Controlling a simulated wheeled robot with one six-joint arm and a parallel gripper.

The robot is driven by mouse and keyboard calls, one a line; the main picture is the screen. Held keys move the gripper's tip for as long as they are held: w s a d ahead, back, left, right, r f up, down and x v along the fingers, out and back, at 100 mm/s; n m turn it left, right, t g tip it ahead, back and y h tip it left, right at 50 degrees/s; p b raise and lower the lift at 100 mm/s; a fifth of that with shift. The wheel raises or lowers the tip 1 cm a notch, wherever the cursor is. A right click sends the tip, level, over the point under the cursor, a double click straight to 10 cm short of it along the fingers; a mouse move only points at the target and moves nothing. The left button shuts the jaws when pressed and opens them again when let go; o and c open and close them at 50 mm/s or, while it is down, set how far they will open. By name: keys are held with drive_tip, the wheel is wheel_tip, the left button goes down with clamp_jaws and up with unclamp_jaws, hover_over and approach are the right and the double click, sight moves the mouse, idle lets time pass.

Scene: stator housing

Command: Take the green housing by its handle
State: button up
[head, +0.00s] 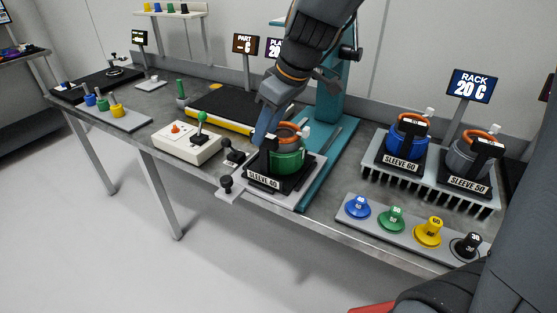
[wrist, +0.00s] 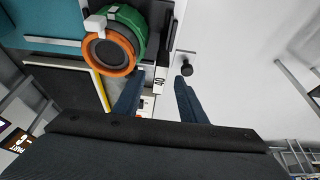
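The green housing (head: 287,160) with an orange ring on top sits on a black plate labelled SLEEVE at the bench front. In the wrist view the green housing (wrist: 133,18) is at upper left, ring facing the camera. Its black handle (wrist: 159,50), with a white label, sticks out on the right side; the handle (head: 270,158) also shows in the head view. My gripper (head: 262,138) is at the housing's left side by the handle. In the wrist view my gripper (wrist: 161,80) has its blue fingers apart, with the labelled handle end between them in the picture. Contact is not visible.
A white control box (head: 187,142) with a joystick stands left of the housing. A teal press column (head: 329,95) stands behind. A rack (head: 432,185) holds blue and grey housings at right. Coloured knobs (head: 393,220) line the front edge. A black clamp knob (wrist: 187,69) is near the fingers.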

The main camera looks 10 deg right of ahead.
drive_tip(key=shift+x, duration=1.35)
clamp_jaws()
drive_tip(key=shift+w+r, duration=0.15)
